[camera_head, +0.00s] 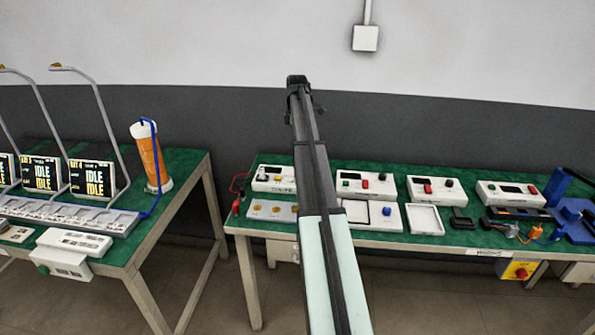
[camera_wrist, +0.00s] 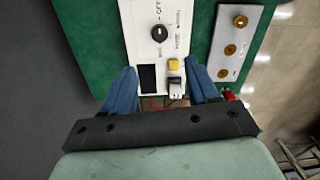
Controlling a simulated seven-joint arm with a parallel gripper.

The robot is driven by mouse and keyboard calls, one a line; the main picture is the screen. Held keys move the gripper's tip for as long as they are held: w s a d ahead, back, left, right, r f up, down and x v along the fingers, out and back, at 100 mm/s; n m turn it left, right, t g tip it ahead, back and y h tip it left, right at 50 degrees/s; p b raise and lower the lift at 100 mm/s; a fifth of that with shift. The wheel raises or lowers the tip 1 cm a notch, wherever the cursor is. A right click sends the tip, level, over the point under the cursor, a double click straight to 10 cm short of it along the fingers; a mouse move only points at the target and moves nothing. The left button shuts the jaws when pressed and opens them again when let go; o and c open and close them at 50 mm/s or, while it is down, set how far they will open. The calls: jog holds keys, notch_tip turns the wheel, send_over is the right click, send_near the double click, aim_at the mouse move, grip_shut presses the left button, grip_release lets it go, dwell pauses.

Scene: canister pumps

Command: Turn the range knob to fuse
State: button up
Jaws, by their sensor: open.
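In the wrist view, a black round knob (camera_wrist: 159,33) sits on a white instrument panel (camera_wrist: 135,15). Printed labels surround it; "OFF" seems to be one, the others are too small to read, and I cannot tell where the knob points. My gripper (camera_wrist: 162,75) is open, with its two blue fingers spread and nothing held. The knob lies beyond the fingertips in the picture, apart from them. In the head view, a white instrument (camera_head: 273,178) at the left end of the right bench is probably the same one. My arm partly covers that area, and the fingers are not clear there.
Other instruments (camera_head: 365,184) stand along the green bench (camera_head: 390,238).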

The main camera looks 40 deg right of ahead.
notch_tip(320, 180, down, 14)
jog(key=shift+s+r, duration=0.15)
dwell(0.5)
jog(key=c, duration=1)
